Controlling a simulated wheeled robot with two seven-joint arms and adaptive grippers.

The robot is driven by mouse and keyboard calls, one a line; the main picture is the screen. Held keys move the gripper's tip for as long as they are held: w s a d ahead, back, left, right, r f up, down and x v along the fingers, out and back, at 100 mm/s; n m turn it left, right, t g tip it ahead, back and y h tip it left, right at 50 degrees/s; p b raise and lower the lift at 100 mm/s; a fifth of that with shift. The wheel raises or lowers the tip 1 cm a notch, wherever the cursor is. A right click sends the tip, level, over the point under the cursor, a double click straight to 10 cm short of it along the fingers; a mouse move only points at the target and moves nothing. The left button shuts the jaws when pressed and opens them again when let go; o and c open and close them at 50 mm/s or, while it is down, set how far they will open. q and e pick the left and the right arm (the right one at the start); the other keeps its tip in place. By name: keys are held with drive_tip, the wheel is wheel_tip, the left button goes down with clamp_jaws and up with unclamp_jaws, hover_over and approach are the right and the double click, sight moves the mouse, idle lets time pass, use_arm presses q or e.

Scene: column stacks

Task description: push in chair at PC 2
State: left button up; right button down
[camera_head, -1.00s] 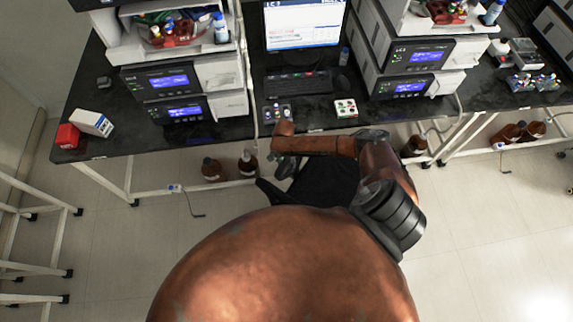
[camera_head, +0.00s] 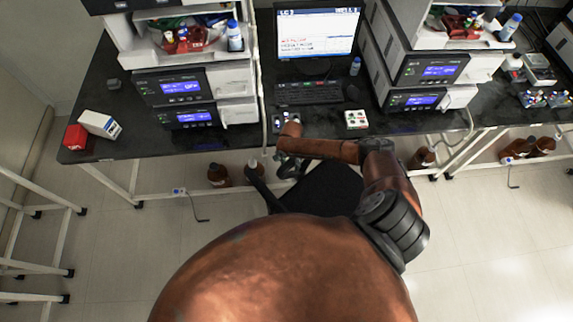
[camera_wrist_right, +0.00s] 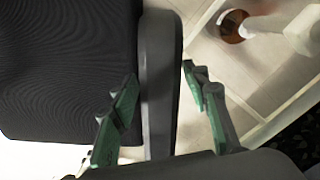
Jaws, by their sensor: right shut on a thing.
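The chair is black, and its seat (camera_head: 322,190) shows in the head view in front of the bench, partly hidden by my arm and body. My right gripper (camera_head: 284,164) is small and partly hidden there, at the chair's left side. In the right wrist view its green-backed fingers (camera_wrist_right: 158,82) stand on either side of a black padded chair bar, seemingly the armrest (camera_wrist_right: 160,45), and are shut on it. The ribbed seat (camera_wrist_right: 65,70) fills the left of that view. The PC screen (camera_head: 316,32) and keyboard (camera_head: 308,93) are on the bench above the chair. My left gripper is not in view.
The dark bench (camera_head: 140,140) carries instrument stacks (camera_head: 185,95) on both sides of the screen. Brown bottles (camera_head: 218,174) stand on the floor under it. A white-framed rack (camera_head: 40,240) stands at the left. The floor at the right (camera_head: 490,235) is clear.

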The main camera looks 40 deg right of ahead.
drive_tip(key=d, duration=0.2)
drive_tip(key=s+d, duration=0.1)
drive_tip(key=d, duration=0.1)
drive_tip(key=shift+s+d+r+p, duration=0.15)
drive_tip(key=shift+r+p, duration=0.05)
drive_tip(key=shift+p, duration=0.2)
drive_tip(key=shift+s+d, duration=0.3)
drive_tip(key=shift+d, duration=0.5)
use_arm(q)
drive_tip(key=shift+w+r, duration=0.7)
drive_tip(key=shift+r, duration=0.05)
use_arm(e)
drive_tip(key=shift+s+d, duration=0.1)
drive_tip(key=shift+d, duration=0.15)
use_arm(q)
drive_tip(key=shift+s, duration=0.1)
use_arm(e)
drive_tip(key=c, duration=1.4)
unclamp_jaws()
drive_tip(key=shift+a, duration=0.1)
drive_tip(key=shift+c, duration=0.2)
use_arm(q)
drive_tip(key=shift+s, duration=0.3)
use_arm(e)
drive_tip(key=o, duration=0.5)
drive_tip(key=shift+a+f, duration=0.1)
drive_tip(key=shift+a, duration=0.1)
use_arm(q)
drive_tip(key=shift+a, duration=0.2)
